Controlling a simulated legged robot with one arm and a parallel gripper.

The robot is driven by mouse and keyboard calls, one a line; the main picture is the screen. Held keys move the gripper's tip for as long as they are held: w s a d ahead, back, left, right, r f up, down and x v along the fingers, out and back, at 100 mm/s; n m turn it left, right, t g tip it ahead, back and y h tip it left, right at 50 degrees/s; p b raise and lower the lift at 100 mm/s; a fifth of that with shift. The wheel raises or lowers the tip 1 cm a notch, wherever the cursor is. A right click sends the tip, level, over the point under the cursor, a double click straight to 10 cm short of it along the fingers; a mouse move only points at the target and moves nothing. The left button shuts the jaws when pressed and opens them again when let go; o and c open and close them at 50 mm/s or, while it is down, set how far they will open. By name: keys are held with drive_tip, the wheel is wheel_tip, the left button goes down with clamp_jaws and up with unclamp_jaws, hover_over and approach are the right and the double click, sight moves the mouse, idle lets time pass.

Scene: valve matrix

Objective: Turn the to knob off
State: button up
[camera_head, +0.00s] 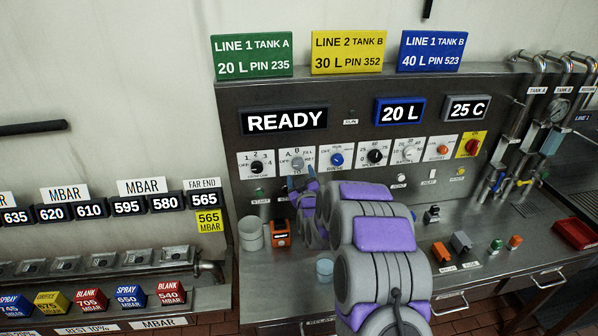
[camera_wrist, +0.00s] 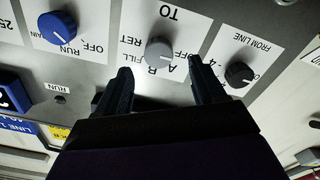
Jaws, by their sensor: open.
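The TO knob is a round light-grey dial on a white plate. It shows on the panel in the head view (camera_head: 297,163) and upside down in the wrist view (camera_wrist: 159,51). Position labels such as A, B, FILL and RET surround it. A pale mark shows on its face, but I cannot tell for sure which label it points at. My gripper (camera_wrist: 161,82) is open, with one dark finger to each side below the knob in the wrist view. Nothing is between the fingers. In the head view my gripper (camera_head: 302,184) is just below the knob, partly hidden by my arm.
A blue RUN/OFF knob (camera_wrist: 57,27) and a black FROM LINE knob (camera_wrist: 239,73) flank the TO knob. The READY display (camera_head: 285,121) is above. A white cup (camera_head: 251,233) and an orange device (camera_head: 281,233) stand on the counter below.

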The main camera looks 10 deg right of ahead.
drive_tip(key=s, duration=1.2)
drive_tip(key=shift+w, duration=0.1)
drive_tip(key=s+m+g+b, duration=0.2)
drive_tip(key=s+g, duration=0.8)
drive_tip(key=s, duration=1.4)
drive_tip(key=s+m+g+b, duration=0.3)
drive_tip(key=s+g, duration=0.6)
drive_tip(key=s, duration=1.5)
drive_tip(key=shift+s+r+g+b, duration=0.25)
drive_tip(key=shift+r+g+b, duration=0.15)
drive_tip(key=shift+b, duration=0.1)
